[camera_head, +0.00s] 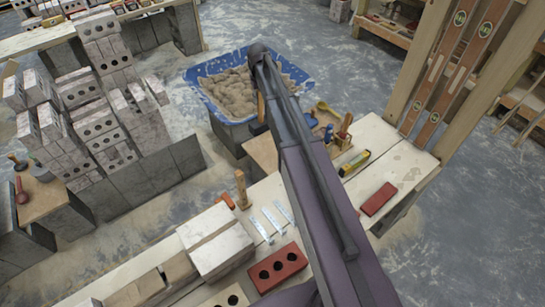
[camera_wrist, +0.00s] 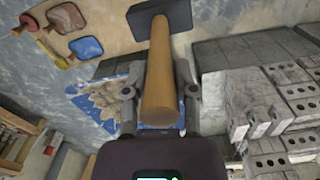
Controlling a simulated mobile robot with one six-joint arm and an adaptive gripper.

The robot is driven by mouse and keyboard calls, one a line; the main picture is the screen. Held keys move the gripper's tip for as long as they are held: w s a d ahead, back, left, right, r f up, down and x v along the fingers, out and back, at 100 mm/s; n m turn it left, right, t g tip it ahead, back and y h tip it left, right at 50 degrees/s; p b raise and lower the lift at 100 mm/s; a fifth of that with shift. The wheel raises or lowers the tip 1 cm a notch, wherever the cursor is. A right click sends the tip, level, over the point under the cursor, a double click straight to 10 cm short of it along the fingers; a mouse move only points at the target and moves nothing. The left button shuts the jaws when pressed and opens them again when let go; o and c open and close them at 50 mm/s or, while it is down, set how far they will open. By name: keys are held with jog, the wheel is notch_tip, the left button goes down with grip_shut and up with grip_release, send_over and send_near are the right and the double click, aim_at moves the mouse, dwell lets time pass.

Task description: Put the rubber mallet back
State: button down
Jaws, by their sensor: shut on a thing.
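The rubber mallet (camera_wrist: 160,75) has a light wooden handle and a black block head. In the wrist view its head is at the top and its handle end points toward the camera. My gripper (camera_wrist: 158,92) is shut on the handle, one finger on each side. In the head view my arm reaches toward the blue tub (camera_head: 190,77) of mortar and hides most of the gripper.
A bench carries pale slabs (camera_head: 215,240), a red brick (camera_head: 378,199), a yellow level (camera_head: 354,163) and a wooden tool holder (camera_head: 342,137). Grey block stacks (camera_head: 95,120) stand left. A wooden post (camera_head: 430,65) rises right. Floor shows around the tub.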

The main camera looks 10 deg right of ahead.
jog(key=s+f+b, duration=0.3)
jog(key=s, duration=0.7)
jog(key=s+f+b, duration=0.3)
jog(key=s+f, duration=0.1)
jog(key=s, duration=0.7)
jog(key=shift+f+b, duration=0.3)
jog(key=shift+b, duration=0.1)
jog(key=shift+f, duration=0.1)
jog(key=shift+a+f+b, duration=0.1)
jog(key=shift+f+b, duration=2.75)
jog(key=shift+b, duration=0.1)
jog(key=shift+f+b, duration=0.5)
jog(key=shift+c, duration=1.7)
grip_release()
jog(key=shift+s, duration=0.1)
notch_tip(320, 180, up, 7)
jog(key=p, duration=0.7)
jog(key=w+r+p, duration=0.3)
jog(key=w, duration=0.6)
jog(key=w+r+p, duration=0.3)
jog(key=w, duration=0.6)
jog(key=w+r+p, duration=0.4)
jog(key=w, duration=0.6)
